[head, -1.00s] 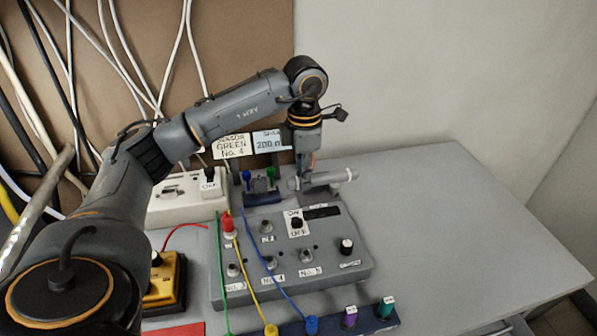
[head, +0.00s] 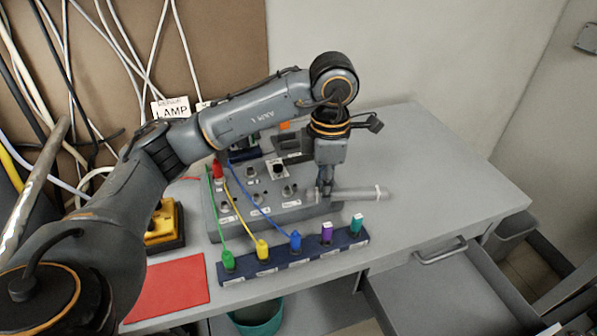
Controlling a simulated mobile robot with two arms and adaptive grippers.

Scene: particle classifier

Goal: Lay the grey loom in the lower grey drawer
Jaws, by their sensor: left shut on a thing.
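The grey loom (head: 357,193) is a short grey rod-like bundle with a white band near its right end. My left gripper (head: 326,190) points down and is shut on the loom's left end. It holds the loom roughly level at the right edge of the control box, seemingly above the table. My right gripper is not in view.
The grey control box (head: 262,204) with plugged cables stands left of the loom. A dark blue strip (head: 345,243) with coloured plugs lies in front of it. A red mat (head: 170,287) and a teal bin (head: 262,316) are at lower left. The table's right side is clear.

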